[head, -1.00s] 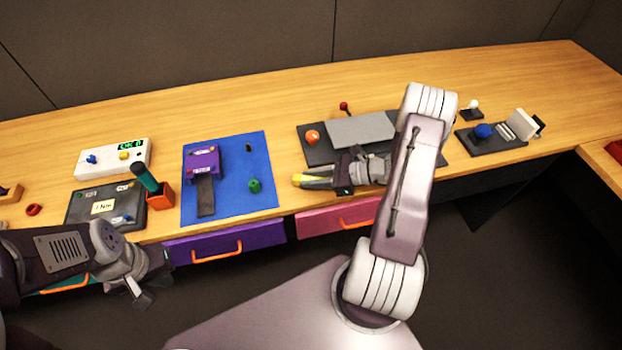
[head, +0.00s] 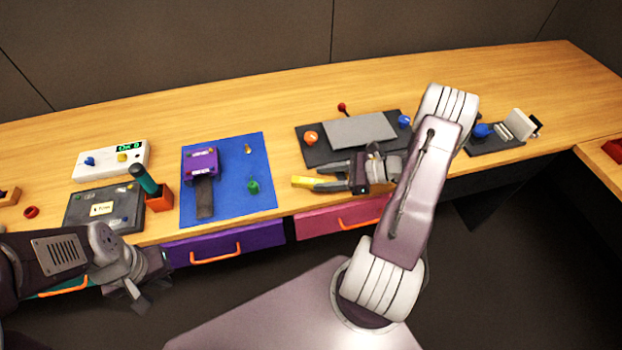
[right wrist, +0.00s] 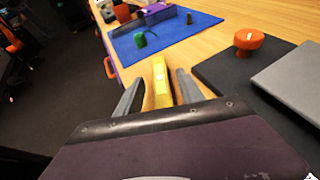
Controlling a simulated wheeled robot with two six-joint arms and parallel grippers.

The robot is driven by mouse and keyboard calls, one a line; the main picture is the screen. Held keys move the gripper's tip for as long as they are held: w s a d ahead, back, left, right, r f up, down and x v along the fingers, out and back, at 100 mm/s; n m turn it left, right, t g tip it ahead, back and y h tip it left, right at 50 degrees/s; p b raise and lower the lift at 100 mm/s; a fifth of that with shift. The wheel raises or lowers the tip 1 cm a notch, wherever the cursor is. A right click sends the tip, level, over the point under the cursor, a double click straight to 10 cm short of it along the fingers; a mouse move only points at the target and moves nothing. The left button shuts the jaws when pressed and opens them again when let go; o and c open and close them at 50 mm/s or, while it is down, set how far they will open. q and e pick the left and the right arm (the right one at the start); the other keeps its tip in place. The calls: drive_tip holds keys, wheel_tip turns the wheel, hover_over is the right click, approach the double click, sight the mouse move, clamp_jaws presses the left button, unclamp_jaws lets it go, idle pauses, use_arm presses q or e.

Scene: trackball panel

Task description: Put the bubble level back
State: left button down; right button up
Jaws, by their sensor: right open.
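The bubble level is a yellow bar (head: 303,182) that appears to lie on the wooden desk near its front edge, in front of the dark trackball panel (head: 317,156). In the right wrist view the yellow bar (right wrist: 160,80) shows between my two fingers, with a gap on either side. My right gripper (head: 328,176) is open, its fingers pointing left along the bar; its near end is partly hidden by the gripper. My left gripper (head: 130,291) hangs off the desk's front edge at left, apart from the level; its jaws are unclear.
The panel carries an orange knob (head: 311,138), a grey plate (head: 358,130) and a blue ball (head: 405,121). A blue mat (head: 236,187) with a purple device (head: 201,163) lies to the left. A pink drawer (head: 340,217) is below. The desk behind is clear.

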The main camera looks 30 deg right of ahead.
drive_tip(key=v, duration=0.7)
drive_tip(key=shift+s+d, duration=0.1)
drive_tip(key=s+a+r+n+g+h, duration=0.1)
drive_tip(key=s+a+n+g+h, duration=0.2)
drive_tip(key=a+n+h, duration=0.2)
drive_tip(key=s+a+r+n+g+h, duration=0.1)
drive_tip(key=s+a+n+g+h, duration=0.2)
drive_tip(key=a+n, duration=0.7)
drive_tip(key=n+h, duration=0.2)
drive_tip(key=n, duration=0.8)
drive_tip(key=shift+a+g+h, duration=0.3)
drive_tip(key=shift+a, duration=0.05)
wheel_tip(320, 180, up, 3)
drive_tip(key=p, duration=0.3)
drive_tip(key=shift+s+r, duration=0.15)
